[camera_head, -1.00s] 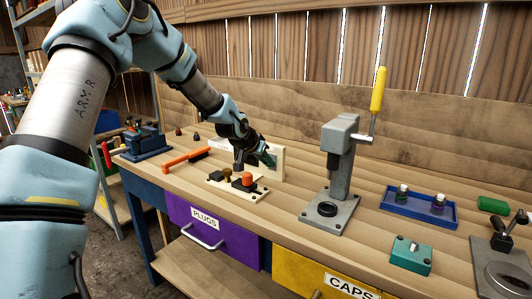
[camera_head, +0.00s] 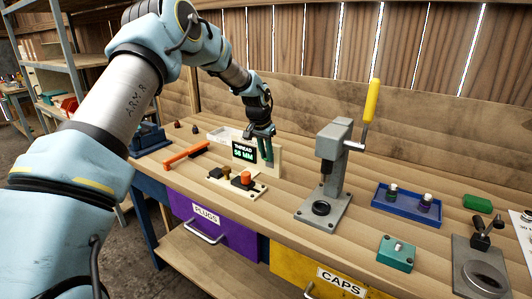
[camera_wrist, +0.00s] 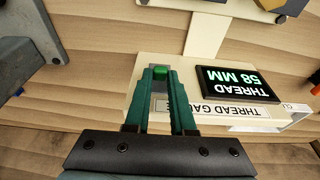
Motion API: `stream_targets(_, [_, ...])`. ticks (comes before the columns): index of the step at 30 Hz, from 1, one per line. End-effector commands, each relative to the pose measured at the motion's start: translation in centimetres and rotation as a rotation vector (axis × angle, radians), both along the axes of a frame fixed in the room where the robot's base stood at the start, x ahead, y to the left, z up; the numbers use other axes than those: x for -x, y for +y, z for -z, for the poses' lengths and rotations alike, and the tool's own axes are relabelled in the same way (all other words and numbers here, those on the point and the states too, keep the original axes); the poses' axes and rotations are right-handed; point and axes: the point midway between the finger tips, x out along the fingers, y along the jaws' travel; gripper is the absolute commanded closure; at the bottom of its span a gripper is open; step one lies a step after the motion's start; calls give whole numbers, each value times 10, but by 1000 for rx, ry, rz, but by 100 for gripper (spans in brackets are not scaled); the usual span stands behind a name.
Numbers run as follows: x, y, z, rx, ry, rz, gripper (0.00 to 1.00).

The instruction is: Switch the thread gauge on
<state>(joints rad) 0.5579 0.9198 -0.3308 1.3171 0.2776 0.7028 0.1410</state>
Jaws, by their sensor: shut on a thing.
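The thread gauge (camera_head: 276,168) is a cream panel standing on the bench. Its dark screen (camera_head: 244,152) is lit and reads THREAD 58 MM. In the wrist view the screen (camera_wrist: 243,88) and the THREAD GAUGE label (camera_wrist: 235,113) appear upside down, right of my fingers. My gripper (camera_head: 266,158) is at the gauge's right part, beside the screen. In the wrist view my gripper (camera_wrist: 161,88) has its teal fingers close together, with a small bright green switch (camera_wrist: 160,73) at their tips. The fingers hide part of the switch.
A cream plate with a red-orange knob (camera_head: 246,178) lies in front of the gauge. An orange-handled tool (camera_head: 186,156) lies to the left. A grey press (camera_head: 335,160) with a yellow lever stands to the right, near a blue tray (camera_head: 378,203).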

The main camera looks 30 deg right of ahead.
Motion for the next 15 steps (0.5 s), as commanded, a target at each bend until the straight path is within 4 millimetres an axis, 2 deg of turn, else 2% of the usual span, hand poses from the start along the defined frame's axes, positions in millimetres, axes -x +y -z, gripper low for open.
stream_targets(10, [0,-1,0,0,0,1,100])
stream_targets(11, [0,-1,0,0,0,1,74])
stream_targets(15, [0,-1,0,0,0,1,58])
